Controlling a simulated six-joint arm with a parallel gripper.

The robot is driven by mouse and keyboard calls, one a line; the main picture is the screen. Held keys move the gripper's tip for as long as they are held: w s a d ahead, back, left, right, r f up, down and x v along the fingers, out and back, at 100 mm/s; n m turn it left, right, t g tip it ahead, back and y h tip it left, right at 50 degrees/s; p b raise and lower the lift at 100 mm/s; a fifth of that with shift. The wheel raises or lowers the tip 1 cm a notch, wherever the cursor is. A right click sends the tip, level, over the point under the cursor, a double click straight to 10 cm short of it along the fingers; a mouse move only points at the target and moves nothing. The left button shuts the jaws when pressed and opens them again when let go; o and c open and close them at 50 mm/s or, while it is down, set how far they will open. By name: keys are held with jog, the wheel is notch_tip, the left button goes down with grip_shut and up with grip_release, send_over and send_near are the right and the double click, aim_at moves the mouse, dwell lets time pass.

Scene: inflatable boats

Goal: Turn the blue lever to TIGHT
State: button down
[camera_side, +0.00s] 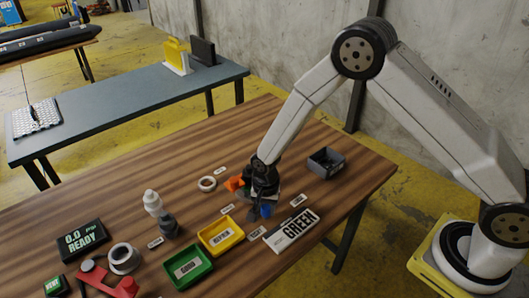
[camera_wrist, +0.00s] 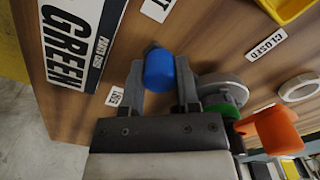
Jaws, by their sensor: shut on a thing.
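The blue lever (camera_wrist: 160,71) stands between the two fingers of my gripper (camera_wrist: 160,80) in the wrist view, and my gripper is shut on it. In the side view the blue lever (camera_side: 266,210) shows low beside my gripper (camera_side: 257,207), which hides most of the fitting. A small label (camera_wrist: 115,97) lies left of the fingers, too small to read surely. Another label (camera_wrist: 157,8) above the lever is cut off by the frame. I cannot tell which one the lever points at.
An orange handle (camera_wrist: 268,131) and a grey round part (camera_wrist: 222,88) sit close right of my fingers. A "GREEN" sign (camera_side: 292,230) lies nearby. Yellow (camera_side: 221,252) and green (camera_side: 186,284) trays, a bottle (camera_side: 152,202) and a dark grey box (camera_side: 325,163) stand around.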

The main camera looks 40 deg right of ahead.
jog(key=shift+w+a+m, duration=0.25)
jog(key=shift+a+m, duration=0.35)
jog(key=shift+m, duration=0.1)
jog(key=shift+w+a+m, duration=0.2)
jog(key=shift+a+m, duration=0.35)
jog(key=shift+m, duration=0.15)
jog(key=shift+w+a+m, duration=0.25)
jog(key=shift+a+m, duration=0.35)
jog(key=shift+m, duration=0.1)
jog(key=shift+w+a, duration=0.1)
jog(key=shift+c, duration=1.7)
grip_release()
jog(key=shift+r, duration=0.15)
notch_tip(320, 180, up, 8)
jog(key=shift+f, duration=0.25)
